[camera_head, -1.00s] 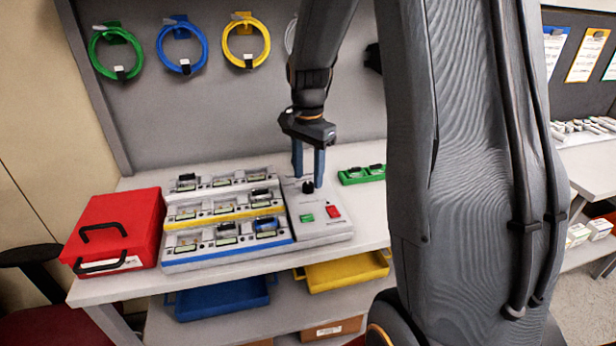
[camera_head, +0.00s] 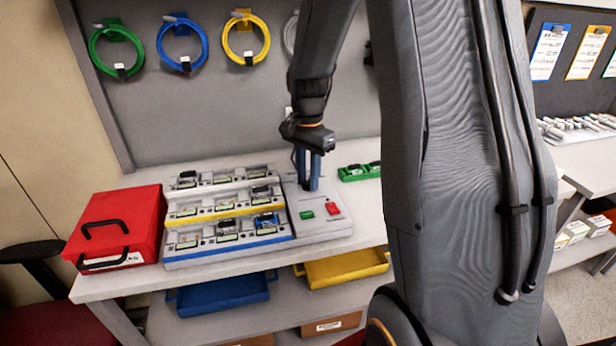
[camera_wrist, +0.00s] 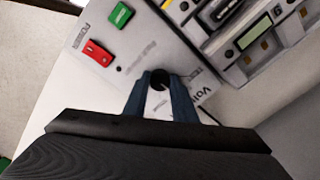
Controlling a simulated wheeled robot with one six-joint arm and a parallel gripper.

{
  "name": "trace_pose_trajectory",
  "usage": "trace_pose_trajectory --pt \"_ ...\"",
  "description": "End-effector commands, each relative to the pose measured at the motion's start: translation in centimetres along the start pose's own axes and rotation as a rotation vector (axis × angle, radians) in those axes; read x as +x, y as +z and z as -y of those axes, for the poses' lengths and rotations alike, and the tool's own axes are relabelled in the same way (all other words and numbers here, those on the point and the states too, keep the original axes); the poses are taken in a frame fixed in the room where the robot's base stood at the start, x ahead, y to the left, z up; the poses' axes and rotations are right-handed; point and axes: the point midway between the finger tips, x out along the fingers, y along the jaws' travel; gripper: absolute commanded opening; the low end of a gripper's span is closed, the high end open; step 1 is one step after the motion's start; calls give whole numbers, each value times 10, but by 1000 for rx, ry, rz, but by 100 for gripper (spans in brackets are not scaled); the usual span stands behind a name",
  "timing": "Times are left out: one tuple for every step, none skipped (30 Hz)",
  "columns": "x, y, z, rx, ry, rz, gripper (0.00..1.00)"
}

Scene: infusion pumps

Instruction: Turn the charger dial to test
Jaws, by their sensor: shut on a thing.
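The charger (camera_head: 272,247) stands on the bench, with three stepped rows of bays on its left and a grey control panel (camera_head: 325,226) on its right. The panel bears a green button (camera_head: 307,214) and a red button (camera_head: 333,209). My gripper (camera_head: 308,186) points down at the panel behind these buttons. In the wrist view my blue fingers (camera_wrist: 160,92) are shut on the round black dial (camera_wrist: 160,77), one on each side. The dial's pointer and the marks around it are mostly hidden or too small to read.
A red case (camera_head: 115,226) stands left of the charger. A green tray (camera_head: 358,172) lies behind and to the right. Blue (camera_head: 222,296) and yellow (camera_head: 345,269) bins sit on the shelf below. Coiled cables hang on the back panel.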

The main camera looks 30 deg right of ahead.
Motion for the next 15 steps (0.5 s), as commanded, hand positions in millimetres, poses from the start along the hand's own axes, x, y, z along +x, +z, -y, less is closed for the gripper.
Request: trace_pose_trajectory --pt "0 0 0 -10 1 0 2" --pt "0 0 0 -19 1 0 2" --pt "-1 0 0 -34 1 0 2" --pt "-1 0 0 -46 1 0 2" --pt "-1 0 0 -62 1 0 2" --pt "-1 0 0 -84 1 1 2" --pt "-1 0 0 -103 1 1 2" --pt "-1 0 0 -123 1 1 2" --pt "-1 0 0 -152 1 1 2" --pt "-1 0 0 -175 1 1 2" --pt "-2 0 0 -200 1 1 2" --pt "-2 0 0 -234 1 1 2" --pt "-2 0 0 -260 1 0 2" --pt "-2 0 0 -286 1 0 2" --pt "-2 0 0 -321 1 0 2"
